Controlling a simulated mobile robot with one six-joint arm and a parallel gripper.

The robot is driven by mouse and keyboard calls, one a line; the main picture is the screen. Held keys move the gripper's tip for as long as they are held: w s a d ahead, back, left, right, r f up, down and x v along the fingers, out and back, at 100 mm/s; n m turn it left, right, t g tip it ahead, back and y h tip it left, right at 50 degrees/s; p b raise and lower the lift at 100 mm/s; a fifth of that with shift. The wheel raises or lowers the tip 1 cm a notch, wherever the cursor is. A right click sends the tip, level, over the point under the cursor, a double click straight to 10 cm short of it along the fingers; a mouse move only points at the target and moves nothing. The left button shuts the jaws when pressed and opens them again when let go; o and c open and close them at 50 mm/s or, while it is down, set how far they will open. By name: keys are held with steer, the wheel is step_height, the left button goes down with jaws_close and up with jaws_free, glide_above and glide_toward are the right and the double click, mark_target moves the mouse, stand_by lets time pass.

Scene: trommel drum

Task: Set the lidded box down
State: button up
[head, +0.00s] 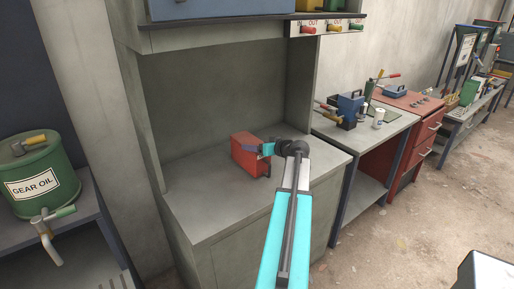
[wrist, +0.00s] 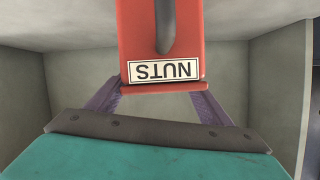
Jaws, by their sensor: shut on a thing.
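The lidded box (head: 247,154) is red and stands at the counter's surface inside a grey cupboard niche in the head view. Whether its base touches the counter (head: 205,205) I cannot tell. In the wrist view the box (wrist: 192,40) has a dark handle on top and a "NUTS" label (wrist: 163,71) that reads upside down. My gripper (head: 268,149) is at the right side of the box and shut on it. In the wrist view the fingers of my gripper (wrist: 160,98) reach to both sides of the box's labelled end. The far side of the box is hidden.
Niche walls (head: 148,120) stand behind and left of the box. A shelf (head: 230,30) with coloured valves (head: 330,27) hangs above. A green "GEAR OIL" drum (head: 38,172) stands at left. A bench (head: 385,130) with tools is at right. The counter's front left is bare.

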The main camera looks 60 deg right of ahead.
steer(key=shift+f, duration=0.6)
steer(key=o, duration=2)
steer(key=b+v, duration=0.3)
steer(key=v, duration=0.9)
